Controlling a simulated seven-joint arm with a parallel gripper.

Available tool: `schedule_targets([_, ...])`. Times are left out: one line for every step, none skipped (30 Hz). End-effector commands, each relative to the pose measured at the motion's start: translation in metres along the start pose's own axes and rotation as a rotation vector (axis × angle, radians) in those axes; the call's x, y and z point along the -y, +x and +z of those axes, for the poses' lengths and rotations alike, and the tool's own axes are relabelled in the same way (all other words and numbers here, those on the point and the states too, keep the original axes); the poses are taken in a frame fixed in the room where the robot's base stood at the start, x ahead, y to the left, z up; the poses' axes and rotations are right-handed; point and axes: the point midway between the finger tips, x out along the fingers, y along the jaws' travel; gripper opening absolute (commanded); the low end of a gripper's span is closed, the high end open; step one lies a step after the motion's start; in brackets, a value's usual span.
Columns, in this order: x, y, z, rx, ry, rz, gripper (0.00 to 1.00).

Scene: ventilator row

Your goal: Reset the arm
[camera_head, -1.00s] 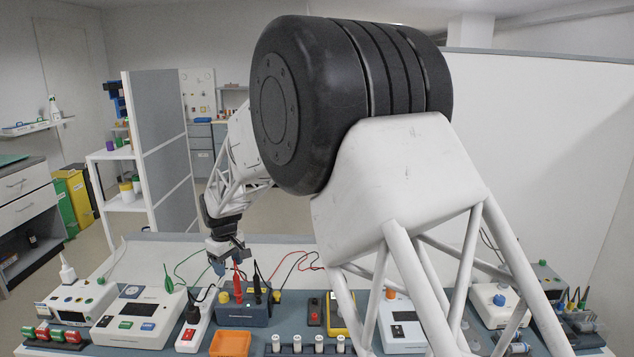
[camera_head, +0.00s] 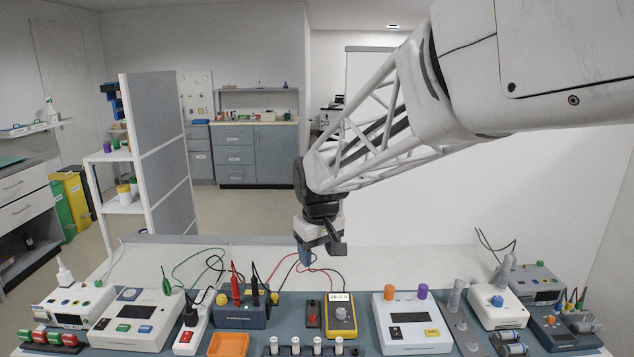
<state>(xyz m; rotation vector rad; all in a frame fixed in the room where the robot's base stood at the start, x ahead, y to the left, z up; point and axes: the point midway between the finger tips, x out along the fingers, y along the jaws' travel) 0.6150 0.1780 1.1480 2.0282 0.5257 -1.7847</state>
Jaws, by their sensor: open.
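My gripper (camera_head: 306,257) hangs above the back of the bench, left of the picture's middle, pointing down. It is open and I see nothing in it. My arm reaches in from the upper right. Below the gripper, apart from it, are a yellow multimeter (camera_head: 341,316) with a lit display and a small dark block with a red button (camera_head: 313,312). The blue-grey box (camera_head: 240,313) with red and black plugs stands to the left. The fingertips are small and partly hidden by the gripper body.
On the bench are white devices at left (camera_head: 137,325) and right (camera_head: 412,325), an orange tray (camera_head: 228,345), a rack of white vials (camera_head: 308,348) and a power strip (camera_head: 193,330). Red and green cables loop behind. A grey partition (camera_head: 160,150) stands behind left.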

Motion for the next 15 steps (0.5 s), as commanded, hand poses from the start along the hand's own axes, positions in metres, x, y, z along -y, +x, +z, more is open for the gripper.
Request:
schedule_targets([-0.005, -0.006, 0.016, -0.005, 0.024, 0.003, 0.59])
schedule_targets([-0.007, -0.01, 0.025, -0.008, 0.037, 0.005, 0.59])
schedule_targets([-0.01, -0.013, 0.036, -0.01, 0.055, 0.006, 0.59])
schedule_targets([-0.011, -0.017, 0.045, -0.014, 0.069, 0.008, 0.59])
schedule_targets([-0.013, -0.019, 0.053, -0.016, 0.083, 0.01, 0.59])
schedule_targets([-0.016, -0.022, 0.065, -0.019, 0.1, 0.011, 0.59])
schedule_targets([-0.017, -0.025, 0.074, -0.021, 0.113, 0.013, 0.59])
schedule_targets([-0.018, -0.026, 0.083, -0.022, 0.127, 0.014, 0.59])
schedule_targets([-0.02, -0.03, 0.094, -0.027, 0.146, 0.016, 0.59])
schedule_targets([-0.021, -0.031, 0.103, -0.028, 0.16, 0.018, 0.59])
schedule_targets([-0.022, -0.034, 0.111, -0.031, 0.172, 0.02, 0.59])
schedule_targets([-0.022, -0.035, 0.123, -0.034, 0.19, 0.021, 0.59])
schedule_targets([-0.023, -0.037, 0.132, -0.036, 0.205, 0.023, 0.59])
schedule_targets([-0.024, -0.038, 0.141, -0.038, 0.219, 0.024, 0.59])
schedule_targets([-0.024, -0.04, 0.152, -0.042, 0.235, 0.026, 0.59])
